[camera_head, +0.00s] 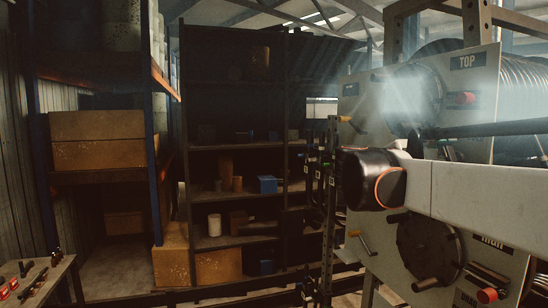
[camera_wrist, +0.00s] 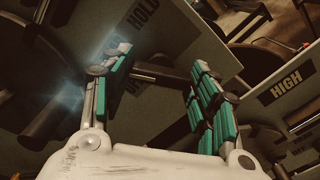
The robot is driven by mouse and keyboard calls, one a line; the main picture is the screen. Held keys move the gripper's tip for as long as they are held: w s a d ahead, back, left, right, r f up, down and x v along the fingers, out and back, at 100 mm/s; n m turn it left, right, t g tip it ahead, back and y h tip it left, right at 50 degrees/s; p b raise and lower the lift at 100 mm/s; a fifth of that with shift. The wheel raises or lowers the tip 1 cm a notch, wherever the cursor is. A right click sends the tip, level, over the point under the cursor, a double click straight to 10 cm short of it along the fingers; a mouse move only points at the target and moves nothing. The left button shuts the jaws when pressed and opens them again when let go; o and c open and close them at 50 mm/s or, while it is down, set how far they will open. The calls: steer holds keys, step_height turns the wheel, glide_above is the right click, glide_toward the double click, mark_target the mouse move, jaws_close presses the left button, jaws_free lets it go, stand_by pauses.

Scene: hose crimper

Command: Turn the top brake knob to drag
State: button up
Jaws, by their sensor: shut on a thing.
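In the wrist view, my gripper (camera_wrist: 160,75) has its two teal-padded fingers on either side of a dark knob bar (camera_wrist: 168,76). It is shut on this bar, close to a grey panel marked HOLD (camera_wrist: 143,14). A second label beside the bar is mostly hidden by the left finger. My arm crosses in front of the panels there, and the gripper's fingers are hidden.
A lower panel with a HIGH label (camera_wrist: 287,86) adjoins, with a dark reel hub (camera_head: 428,248) and a red handle (camera_head: 487,295). Shelves with boxes (camera_head: 97,125) stand behind at the left. A bench with tools (camera_head: 38,280) is at the lower left.

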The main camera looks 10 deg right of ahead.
steer(key=shift+s+a+r, duration=0.1)
steer(key=shift+r, duration=0.05)
stand_by(0.3)
steer(key=o, duration=1.1)
steer(key=shift+c, duration=0.2)
steer(key=shift+a, duration=0.1)
steer(key=a, duration=1.1)
steer(key=shift+s+a, duration=0.3)
steer(key=shift+a, duration=0.05)
